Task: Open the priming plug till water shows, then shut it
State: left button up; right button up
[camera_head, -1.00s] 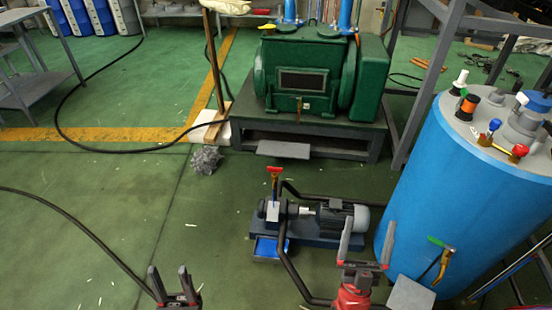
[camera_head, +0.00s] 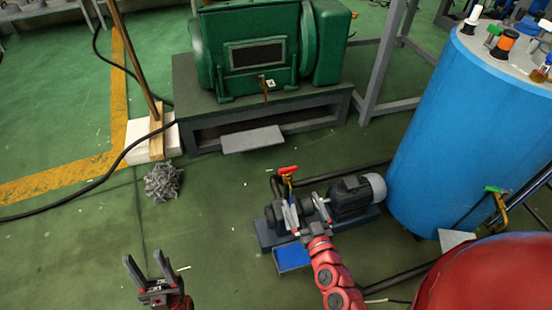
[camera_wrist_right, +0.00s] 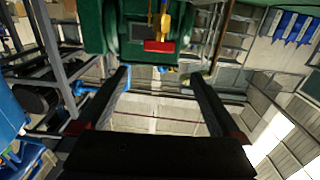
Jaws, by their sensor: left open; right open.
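The small pump (camera_head: 274,214) stands on the floor, joined to a grey and black motor (camera_head: 356,195). A red T-shaped handle (camera_head: 288,170), taken as the priming plug, stands upright above the pump. My right gripper (camera_head: 305,208) is open and empty, low in front of the pump, just short of the handle. In the right wrist view the red handle (camera_wrist_right: 160,46) and its yellow stem lie beyond the open fingertips (camera_wrist_right: 160,75), roughly midway between them. My left gripper (camera_head: 144,262) is open and empty at lower left, well away from the pump. No water is visible.
A blue tray (camera_head: 292,257) lies in front of the pump. A big blue tank (camera_head: 440,130) with a green-handled valve (camera_head: 495,190) stands at right. The green machine (camera_head: 255,50) is behind on a grey stand. The floor left of the pump is mostly clear.

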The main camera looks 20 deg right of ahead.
aim_at(288, 171)
jog(key=w+b, duration=0.1)
jog(key=w, duration=1.6)
jog(key=shift+a, duration=0.2)
